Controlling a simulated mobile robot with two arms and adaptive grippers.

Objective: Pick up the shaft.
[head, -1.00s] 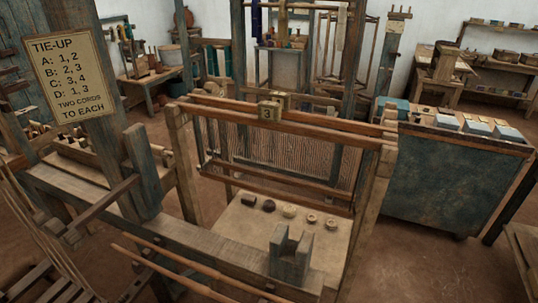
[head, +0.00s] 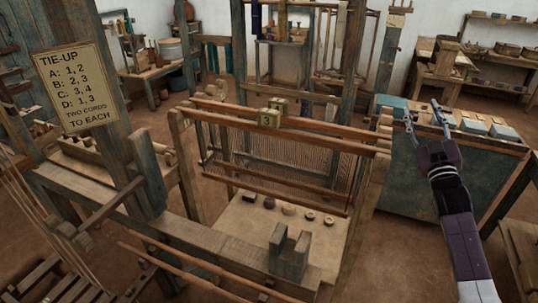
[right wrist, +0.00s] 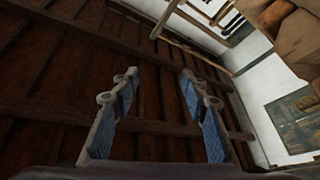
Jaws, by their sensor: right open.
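The shaft (head: 318,137) is a long wooden bar with a small block marked 3 (head: 269,119) near its middle. Pale heddle cords hang below it to a lower bar. A second, similar bar with its own block lies close behind it. They rest across a wooden stand with upright posts (head: 182,155). My right gripper (head: 422,108) is raised to the right of the stand, apart from the shaft, with blue-lined fingers spread and empty. In the right wrist view its open fingers (right wrist: 158,75) face the dark ceiling, with no shaft between them. My left gripper is not in view.
A blue-sided chest (head: 420,195) with small boxes stands right of the stand. A notched wooden block (head: 289,252) and several small round pieces lie at the stand's base. A tie-up sign (head: 80,87) hangs at left. Loom beams cross the front left.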

